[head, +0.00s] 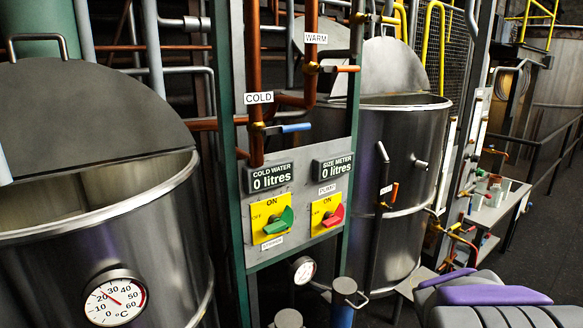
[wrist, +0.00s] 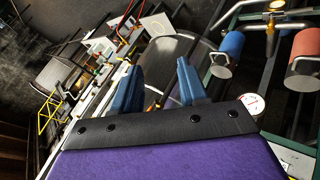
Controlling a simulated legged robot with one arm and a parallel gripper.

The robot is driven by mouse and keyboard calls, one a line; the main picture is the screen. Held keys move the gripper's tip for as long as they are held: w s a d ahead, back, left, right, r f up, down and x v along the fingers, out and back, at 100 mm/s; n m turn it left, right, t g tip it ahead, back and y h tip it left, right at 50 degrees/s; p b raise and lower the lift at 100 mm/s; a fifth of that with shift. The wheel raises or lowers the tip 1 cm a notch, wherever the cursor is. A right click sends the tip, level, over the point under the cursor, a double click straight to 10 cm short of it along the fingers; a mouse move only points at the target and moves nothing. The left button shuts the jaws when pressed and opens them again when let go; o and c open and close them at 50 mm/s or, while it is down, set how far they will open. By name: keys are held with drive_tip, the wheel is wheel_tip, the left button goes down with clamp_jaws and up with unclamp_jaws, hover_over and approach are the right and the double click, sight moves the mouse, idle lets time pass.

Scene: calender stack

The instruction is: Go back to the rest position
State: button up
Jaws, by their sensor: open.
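In the wrist view, my gripper (wrist: 159,72) shows two blue fingers standing apart with nothing held between them. Behind the fingers is a dull grey curved metal surface, and neither finger visibly touches it. The gripper is not clearly seen in the head view, where only grey and purple parts of my body show at the lower right.
The head view shows an open steel vat (head: 110,235) at left and another steel vat (head: 400,150) behind a control panel (head: 298,195) with green (head: 279,221) and red (head: 333,216) handles. A small side table (head: 497,205) stands right. Dark floor (head: 535,240) is clear beyond it.

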drive_tip(key=s+a+f+m+g+y, duration=0.1)
drive_tip(key=s+a+f+g, duration=0.1)
drive_tip(key=s+a, duration=0.3)
drive_tip(key=s+a+f+m+g+y, duration=0.1)
drive_tip(key=s+a+g, duration=0.3)
drive_tip(key=s, duration=1)
drive_tip(key=s+a+f+m+g+y, duration=0.1)
drive_tip(key=s+a+f+g+y, duration=0.2)
drive_tip(key=s+a, duration=0.5)
drive_tip(key=shift+s+m, duration=0.4)
drive_tip(key=shift+s, duration=0.7)
